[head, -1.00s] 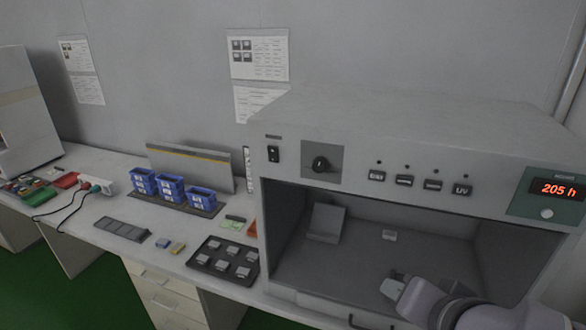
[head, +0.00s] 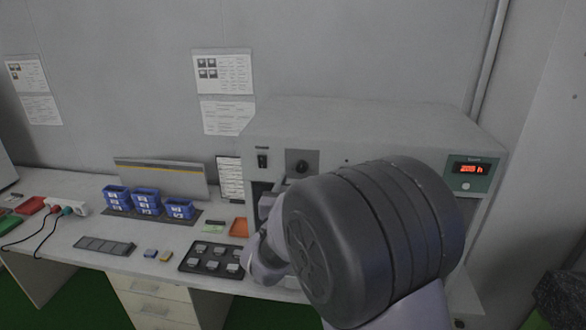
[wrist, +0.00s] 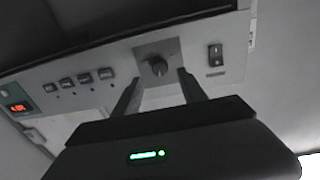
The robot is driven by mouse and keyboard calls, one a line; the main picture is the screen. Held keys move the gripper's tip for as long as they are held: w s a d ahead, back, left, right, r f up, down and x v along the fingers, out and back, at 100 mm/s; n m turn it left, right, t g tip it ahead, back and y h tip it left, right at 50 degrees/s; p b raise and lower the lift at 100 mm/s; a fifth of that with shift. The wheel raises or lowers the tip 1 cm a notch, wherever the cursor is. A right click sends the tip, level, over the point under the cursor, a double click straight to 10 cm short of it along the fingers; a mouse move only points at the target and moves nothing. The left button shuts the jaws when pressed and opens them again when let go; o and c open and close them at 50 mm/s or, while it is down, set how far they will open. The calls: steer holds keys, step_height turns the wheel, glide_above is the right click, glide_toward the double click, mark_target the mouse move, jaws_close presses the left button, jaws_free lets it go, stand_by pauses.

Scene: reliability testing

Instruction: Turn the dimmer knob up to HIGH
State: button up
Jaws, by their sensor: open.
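The dimmer knob (head: 302,167) is a dark round knob on a grey square plate on the cabinet's front panel. In the wrist view the knob (wrist: 157,66) lies just beyond the fingertips of my gripper (wrist: 159,77), roughly between them in the picture. The fingers are apart with nothing held, and I see no clear contact with the knob. In the head view my gripper is largely hidden by my arm, just below the knob. Any HIGH marking is too small to read.
A rocker switch (wrist: 215,55) sits beside the knob, and several push buttons (wrist: 82,79) lie on its other side. A red display (head: 470,169) is at the cabinet's right. A dark tray of parts (head: 192,262) and blue bins (head: 146,200) stand on the bench.

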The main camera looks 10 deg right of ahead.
mark_target(301, 169)
steer(key=x, duration=0.5)
steer(key=shift+w+d, duration=0.15)
steer(key=shift+w, duration=0.2)
jaws_close()
